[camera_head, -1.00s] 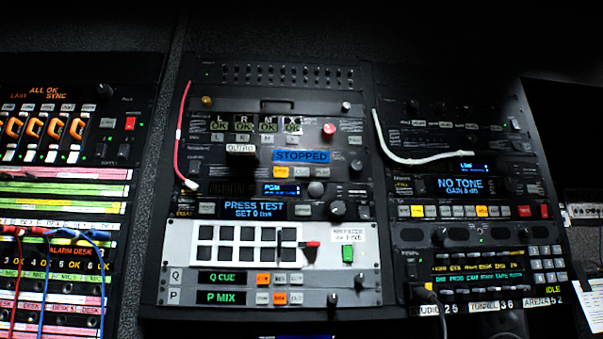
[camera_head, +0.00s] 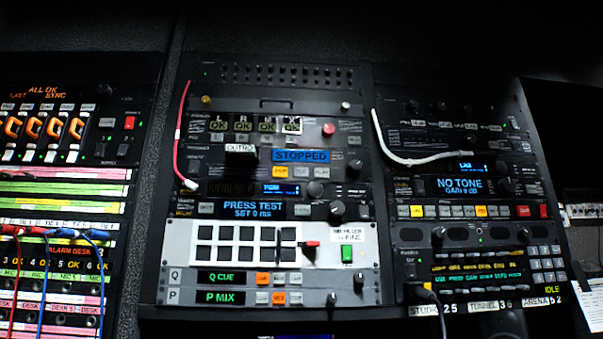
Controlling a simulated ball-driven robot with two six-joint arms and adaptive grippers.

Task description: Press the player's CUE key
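The player (camera_head: 215,158) is in the middle rack of the head view, with a blue display (camera_head: 301,156) reading STOPPED. A dark item labelled OUTRO (camera_head: 240,148) sits at its left. Below the display is a row of three small keys. The left key (camera_head: 280,172) is lit orange. The middle key (camera_head: 300,172), which seems to read CUE, and the right key (camera_head: 319,173) are pale and unlit. Their lettering is too small to read surely. Neither of my grippers is in view, and nothing covers the keys.
A red cable (camera_head: 180,135) hangs left of the player, and a white cable (camera_head: 400,158) loops to its right. Round knobs (camera_head: 354,166) stick out nearby. Below are a PRESS TEST display (camera_head: 252,209) and a white key panel (camera_head: 300,262). A patch bay with cables is at left.

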